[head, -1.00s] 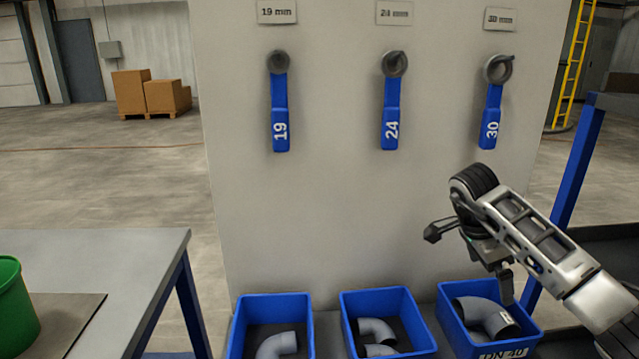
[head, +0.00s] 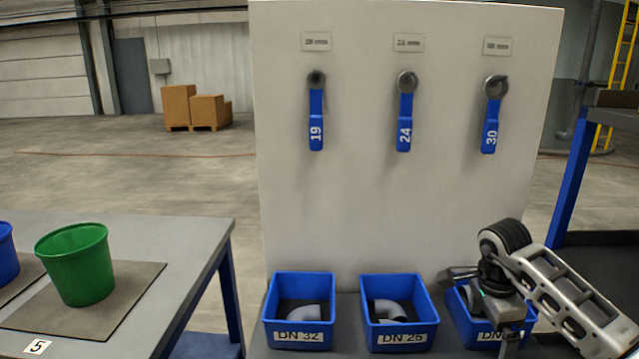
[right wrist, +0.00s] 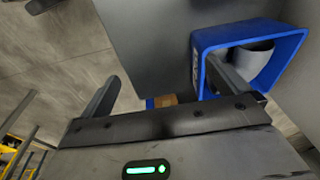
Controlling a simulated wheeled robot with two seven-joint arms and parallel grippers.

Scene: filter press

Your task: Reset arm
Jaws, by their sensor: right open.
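My right gripper (head: 480,300) is at the lower right of the head view, in front of and partly hiding the rightmost blue bin (head: 462,322). My left gripper is not in view.
Blue wrenches 19 (head: 316,120), 24 (head: 404,122) and 30 (head: 491,125) hang on a pale panel (head: 350,200). Bins DN 32 (head: 299,338) and DN 25 (head: 401,337) hold grey elbows. A green bucket (head: 77,265) stands on the left table (head: 190,235). A blue post (head: 575,180) rises at right.

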